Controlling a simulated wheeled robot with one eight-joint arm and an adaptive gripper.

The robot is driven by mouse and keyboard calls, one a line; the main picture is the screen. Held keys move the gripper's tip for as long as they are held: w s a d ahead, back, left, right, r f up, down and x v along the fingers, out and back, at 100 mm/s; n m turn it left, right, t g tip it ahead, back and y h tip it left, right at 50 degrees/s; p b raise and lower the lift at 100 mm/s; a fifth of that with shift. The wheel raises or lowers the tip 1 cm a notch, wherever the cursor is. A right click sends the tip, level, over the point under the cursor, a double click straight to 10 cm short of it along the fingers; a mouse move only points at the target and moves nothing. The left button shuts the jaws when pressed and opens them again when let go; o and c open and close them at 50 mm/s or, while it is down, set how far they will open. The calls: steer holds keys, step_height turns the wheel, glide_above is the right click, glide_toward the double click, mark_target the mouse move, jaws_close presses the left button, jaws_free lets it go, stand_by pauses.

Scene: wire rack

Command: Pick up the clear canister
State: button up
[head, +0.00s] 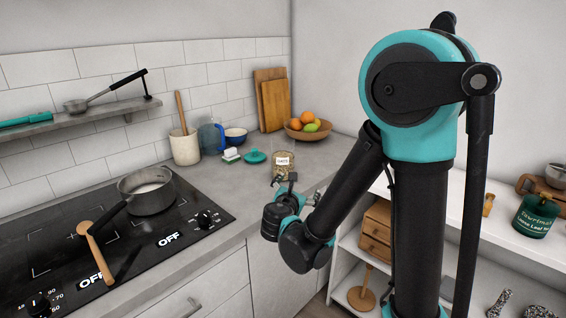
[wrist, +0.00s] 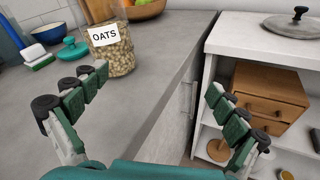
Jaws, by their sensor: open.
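The clear canister (head: 283,163), filled with oats and bearing a white "OATS" label, stands upright on the grey counter near its right edge. In the wrist view the canister (wrist: 113,52) is at the upper left, beyond the left finger, and no lid shows on it. My gripper (head: 291,190) is just in front of the canister in the head view. In the wrist view my gripper (wrist: 157,100) has its fingers spread wide with nothing between them. The fingers are apart from the canister, and the counter's edge lies between them.
A teal lid (head: 255,157), white-and-green sponge (head: 231,155) and fruit bowl (head: 307,130) are near the canister. The stove with a pot (head: 147,190) is at left. A white shelf with a wooden drawer box (wrist: 267,92) stands right, across a gap.

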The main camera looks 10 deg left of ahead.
mark_target(280, 161)
steer(key=a+n, duration=0.1)
steer(key=a, duration=0.1)
steer(key=a+r+n+t+y, duration=0.1)
steer(key=a+n, duration=0.1)
steer(key=a, duration=0.1)
steer(key=s+a+r+n+t+y, duration=0.1)
steer(key=a+n, duration=0.1)
steer(key=shift+s+a+r, duration=0.1)
steer(key=shift+a, duration=0.3)
steer(key=shift+w+a+r, duration=0.1)
steer(key=shift+w+a, duration=0.1)
steer(key=w, duration=1.1)
steer(key=shift+w+d, duration=0.45)
steer(key=shift+w, duration=1.15)
steer(key=shift+w+d, duration=0.15)
steer(key=shift+w, duration=1.15)
steer(key=shift+c, duration=0.4)
steer(key=c, duration=1.5)
